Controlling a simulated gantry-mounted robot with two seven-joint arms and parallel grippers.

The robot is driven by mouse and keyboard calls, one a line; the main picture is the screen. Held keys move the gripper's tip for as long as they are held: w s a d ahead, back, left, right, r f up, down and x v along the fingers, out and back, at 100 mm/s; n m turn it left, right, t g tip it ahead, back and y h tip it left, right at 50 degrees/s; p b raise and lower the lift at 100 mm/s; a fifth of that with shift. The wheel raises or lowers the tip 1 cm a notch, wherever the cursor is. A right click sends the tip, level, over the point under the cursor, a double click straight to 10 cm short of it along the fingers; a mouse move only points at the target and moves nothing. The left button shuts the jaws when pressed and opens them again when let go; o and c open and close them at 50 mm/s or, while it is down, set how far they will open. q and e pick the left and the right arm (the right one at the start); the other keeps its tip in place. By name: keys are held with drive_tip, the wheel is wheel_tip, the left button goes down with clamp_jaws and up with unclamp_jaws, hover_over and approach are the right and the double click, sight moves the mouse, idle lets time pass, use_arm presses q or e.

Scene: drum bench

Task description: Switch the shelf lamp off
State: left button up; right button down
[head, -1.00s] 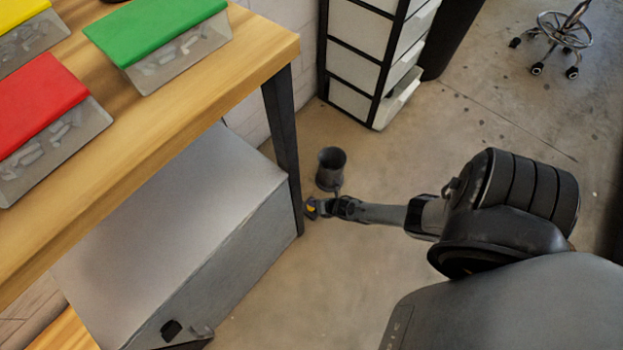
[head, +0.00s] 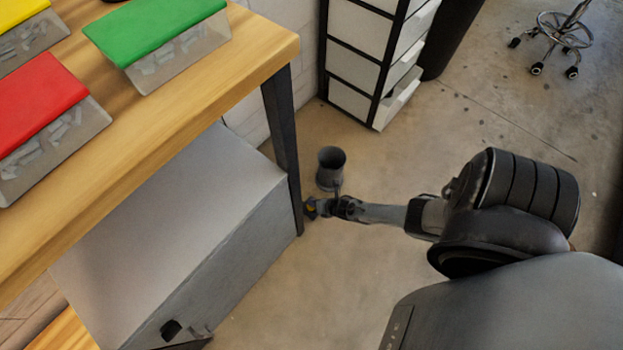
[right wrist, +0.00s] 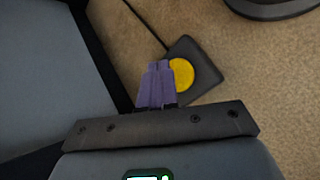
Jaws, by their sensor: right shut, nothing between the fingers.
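A dark square switch box with a round yellow button (right wrist: 181,75) lies on the floor in the right wrist view. A thin black cord runs from the box toward the upper left. In the head view a small bit of the yellow button (head: 311,206) shows beside the bench leg. My right gripper (right wrist: 158,66) is shut and empty. Its purple fingertips overlap the left edge of the button in the wrist view; I cannot tell whether they touch it. The same gripper (head: 318,208) shows small in the head view. No lit lamp is recognisable, and my left gripper is out of view.
A dark bench leg (head: 283,140) and a grey cabinet (head: 180,210) stand left of the right gripper. A dark cup-shaped object (head: 331,168) stands just behind it. A drawer unit (head: 362,62) is farther back. Floor to the right is open.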

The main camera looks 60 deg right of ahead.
drive_tip(key=shift+f, duration=0.15)
idle(0.3)
drive_tip(key=shift+f, duration=0.3)
drive_tip(key=shift+f, duration=0.5)
idle(0.6)
drive_tip(key=shift+r, duration=0.1)
drive_tip(key=shift+r+p, duration=0.85)
drive_tip(key=shift+p, duration=0.05)
drive_tip(key=shift+r, duration=0.1)
drive_tip(key=shift+r+p, duration=0.95)
drive_tip(key=shift+p, duration=0.05)
wheel_tip(320, 180, up, 4)
drive_tip(key=p, duration=0.4)
